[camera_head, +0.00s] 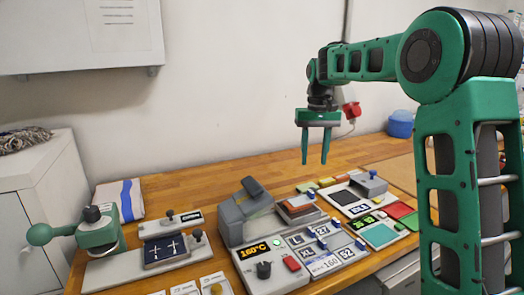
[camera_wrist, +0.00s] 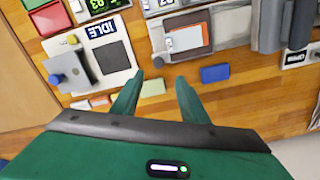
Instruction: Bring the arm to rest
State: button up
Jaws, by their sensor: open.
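My gripper (camera_head: 316,154) is green and points down, raised above the back part of the wooden bench (camera_head: 235,172). Its two fingers are apart, with nothing between them. In the wrist view the open fingertips (camera_wrist: 160,82) show over bare wood and a small pale yellow block (camera_wrist: 152,88). My arm is bent, coming in from the right in the head view, and touches nothing that I can see.
Below stand a grey press with a 160°C display (camera_head: 258,248), a panel reading IDLE (camera_head: 360,209) and a green-handled device (camera_head: 98,230). A blue block (camera_wrist: 215,73) lies near the fingers. A white cabinet (camera_head: 80,35) hangs at upper left. Air around the gripper is clear.

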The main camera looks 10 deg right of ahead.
jog(key=s+d+m, duration=0.1)
jog(key=s+d, duration=0.5)
jog(key=s, duration=0.6)
jog(key=s+d+f+m, duration=0.1)
jog(key=s+f, duration=0.2)
jog(key=s, duration=0.7)
jog(key=s+d+f+m, duration=0.1)
jog(key=s+f, duration=0.3)
jog(key=s, duration=0.6)
jog(key=s+d+f+m, duration=0.1)
jog(key=s+f, duration=0.3)
jog(key=s, duration=0.6)
jog(key=shift+f+m, duration=0.2)
jog(key=shift+m, duration=0.1)
jog(key=shift+w+f, duration=0.25)
jog(key=shift+w, duration=0.35)
